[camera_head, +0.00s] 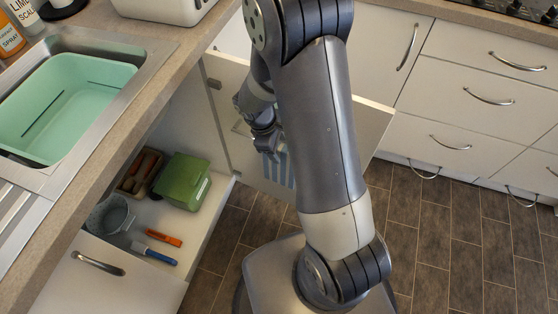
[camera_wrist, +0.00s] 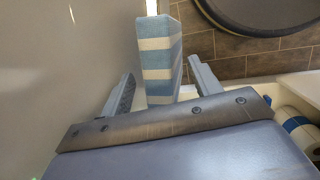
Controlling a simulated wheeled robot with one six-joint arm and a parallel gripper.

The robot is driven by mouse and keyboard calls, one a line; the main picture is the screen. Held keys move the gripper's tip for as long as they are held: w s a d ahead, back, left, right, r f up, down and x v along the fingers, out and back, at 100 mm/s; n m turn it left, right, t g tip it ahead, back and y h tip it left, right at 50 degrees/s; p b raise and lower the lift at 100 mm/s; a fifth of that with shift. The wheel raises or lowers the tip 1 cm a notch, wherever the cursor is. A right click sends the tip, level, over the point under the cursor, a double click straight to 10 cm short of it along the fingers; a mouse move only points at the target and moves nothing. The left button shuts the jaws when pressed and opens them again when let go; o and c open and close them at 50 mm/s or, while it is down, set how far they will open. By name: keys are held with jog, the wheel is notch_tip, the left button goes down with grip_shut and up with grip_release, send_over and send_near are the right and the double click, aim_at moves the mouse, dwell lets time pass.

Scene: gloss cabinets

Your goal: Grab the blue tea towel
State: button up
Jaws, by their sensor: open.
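The blue tea towel (camera_wrist: 160,52) has broad blue and white stripes and hangs in the wrist view, with its lower part between my gripper's fingers. In the head view a strip of it (camera_head: 287,172) shows in front of the open cabinet door, partly hidden by my arm. My gripper (camera_wrist: 160,72) is open, with one finger on each side of the towel and a visible gap on both sides. In the head view my gripper (camera_head: 267,138) is small and partly covered by my arm.
The open cabinet door (camera_head: 367,128) stands beside my arm. The cabinet holds a green box (camera_head: 183,181), a brown caddy (camera_head: 140,172), a grey bucket (camera_head: 110,215) and orange and blue-handled items. A blue-and-white roll (camera_wrist: 298,128) sits at right in the wrist view. Tiled floor lies clear at right.

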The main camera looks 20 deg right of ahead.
jog(key=shift+f, duration=0.15)
jog(key=shift+c, duration=0.6)
grip_shut()
